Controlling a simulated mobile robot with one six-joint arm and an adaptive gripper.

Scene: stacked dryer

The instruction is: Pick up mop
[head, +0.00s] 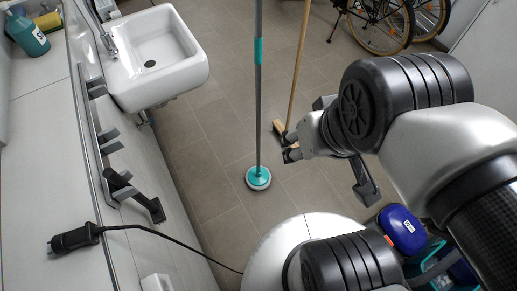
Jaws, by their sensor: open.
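The mop (258,110) stands upright on the tiled floor, left of my gripper. It has a thin grey pole with a teal sleeve and a round teal and white head; the pole's top runs out of the picture. My gripper (285,147) is open, with its fingers pointing left toward the mop pole. A gap shows between the fingertips and the pole, and the pole is not between the fingers. How far they are apart in depth is hard to tell.
A wooden-handled broom (297,75) stands just behind my gripper. Bicycles (380,22) stand at the back right. A blue box (402,230) is at lower right. Floor left of the mop is clear.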

